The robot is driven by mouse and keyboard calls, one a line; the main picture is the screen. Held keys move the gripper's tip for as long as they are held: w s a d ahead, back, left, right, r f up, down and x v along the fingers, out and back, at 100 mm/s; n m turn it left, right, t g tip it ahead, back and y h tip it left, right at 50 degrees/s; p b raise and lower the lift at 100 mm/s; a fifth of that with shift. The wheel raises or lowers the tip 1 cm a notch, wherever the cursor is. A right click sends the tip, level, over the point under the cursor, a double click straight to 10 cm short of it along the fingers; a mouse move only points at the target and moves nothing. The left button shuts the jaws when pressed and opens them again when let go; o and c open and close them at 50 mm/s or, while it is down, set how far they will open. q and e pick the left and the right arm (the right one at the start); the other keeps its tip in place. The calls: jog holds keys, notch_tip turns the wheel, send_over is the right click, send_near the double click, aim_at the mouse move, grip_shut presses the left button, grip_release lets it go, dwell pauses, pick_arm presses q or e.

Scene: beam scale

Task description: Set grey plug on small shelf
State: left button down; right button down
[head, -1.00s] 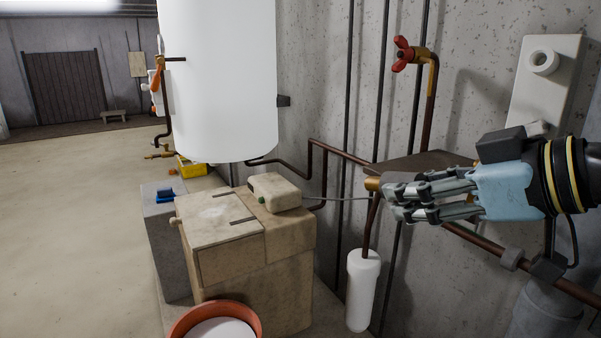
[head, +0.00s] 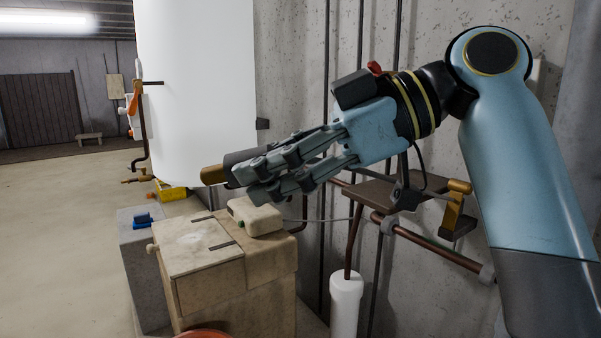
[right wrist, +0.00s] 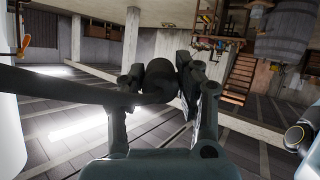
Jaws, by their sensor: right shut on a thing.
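My right gripper (head: 250,175) is shut on the grey plug (head: 240,158), a dark grey body with a brass end (head: 213,174) pointing left. It is held in the air in front of the white tank, above the beige box. In the right wrist view the plug (right wrist: 158,80) shows as a dark cylinder between the fingers (right wrist: 165,85). The small shelf (head: 368,191), a brown plate on the wall, is to the right of and below the gripper, apart from the plug. The gripper and forearm hide part of the wall around it. My left gripper is not in view.
A pipe (head: 440,250) runs along the wall below the shelf, with a brass piece (head: 455,205) near it. A white cylinder (head: 346,300) hangs below. The beige cabinet (head: 215,265) carries a small beige box (head: 255,216). The white tank (head: 200,90) stands behind.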

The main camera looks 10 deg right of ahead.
jog(key=w+a+f+n+g, duration=0.4)
jog(key=f+g, duration=0.1)
jog(key=s+d+r+m+t+h, duration=0.2)
jog(key=s+d+r+m+t, duration=0.4)
jog(key=d+r+m+t, duration=0.3)
jog(key=s+d+f+t+h, duration=0.15)
jog(key=d+f, duration=0.35)
jog(key=f, duration=0.5)
jog(key=shift+w+d+f+m+t+h, duration=0.15)
jog(key=shift+w+d+m+t+h, duration=0.2)
jog(key=shift+w+d+m, duration=0.3)
jog(key=shift+w+d+f+m+t+h, duration=0.15)
jog(key=shift+w+d+m+h, duration=0.3)
jog(key=shift+d, duration=0.35)
jog(key=shift+w+d+f+m+t+h, duration=0.1)
jog(key=shift+w+d+m+t+h, duration=0.2)
jog(key=shift+w+d+m, duration=0.35)
jog(key=shift+s+d, duration=0.1)
jog(key=shift+s, duration=0.05)
